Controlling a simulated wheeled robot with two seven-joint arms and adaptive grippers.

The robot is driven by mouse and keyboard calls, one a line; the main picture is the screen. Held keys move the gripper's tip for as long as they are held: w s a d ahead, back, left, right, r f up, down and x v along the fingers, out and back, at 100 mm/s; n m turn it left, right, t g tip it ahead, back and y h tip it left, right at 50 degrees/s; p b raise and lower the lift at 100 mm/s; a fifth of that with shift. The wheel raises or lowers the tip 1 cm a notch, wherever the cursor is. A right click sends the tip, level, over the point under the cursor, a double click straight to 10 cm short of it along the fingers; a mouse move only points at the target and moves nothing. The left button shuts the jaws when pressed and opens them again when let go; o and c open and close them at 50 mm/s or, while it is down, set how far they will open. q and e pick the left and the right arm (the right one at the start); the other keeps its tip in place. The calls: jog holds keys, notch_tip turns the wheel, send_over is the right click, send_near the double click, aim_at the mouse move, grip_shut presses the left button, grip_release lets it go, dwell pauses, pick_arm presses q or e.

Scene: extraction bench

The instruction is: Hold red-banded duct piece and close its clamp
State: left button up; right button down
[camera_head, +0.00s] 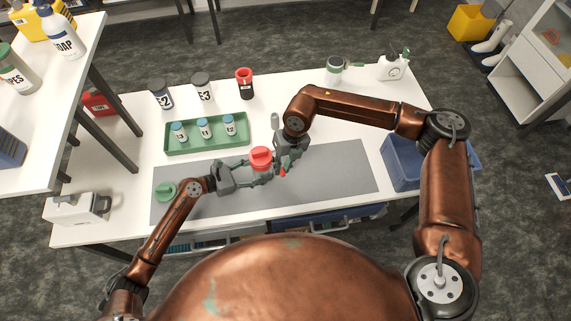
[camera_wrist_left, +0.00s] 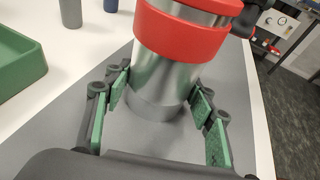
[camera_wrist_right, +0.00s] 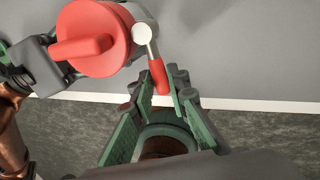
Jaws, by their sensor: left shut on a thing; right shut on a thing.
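The red-banded duct piece (camera_head: 260,158) stands upright over the grey mat (camera_head: 335,175). In the left wrist view it is a metal cylinder with a wide red band (camera_wrist_left: 180,38). My left gripper (camera_head: 254,175) is shut on its lower metal body, with a green pad on either side. In the right wrist view its red top (camera_wrist_right: 92,40) shows from above, with the clamp's red-tipped lever (camera_wrist_right: 157,75) at its side. My right gripper (camera_wrist_right: 163,88) has its fingertips around the lever's red end. In the head view my right gripper (camera_head: 286,165) is just right of the duct piece.
A green tray (camera_head: 172,150) with labelled vials lies behind the mat. Labelled containers (camera_head: 161,95) and a red cup (camera_head: 245,84) stand further back. A green-topped piece (camera_head: 166,191) is at the mat's left end. A blue bin (camera_head: 402,172) stands right. The mat's right part is clear.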

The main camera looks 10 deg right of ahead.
jog(key=shift+a+m, duration=0.3)
jog(key=shift+m, duration=0.4)
pick_arm(q)
jog(key=shift+s, duration=0.1)
pick_arm(e)
jog(key=c, duration=1.8)
grip_release()
jog(key=shift+c, duration=0.2)
jog(key=shift+r, duration=0.1)
notch_tip(320, 180, up, 12)
jog(key=d, duration=0.2)
jog(key=shift+d+f, duration=0.15)
jog(key=shift+f, duration=0.05)
pick_arm(q)
jog(key=o, duration=1.1)
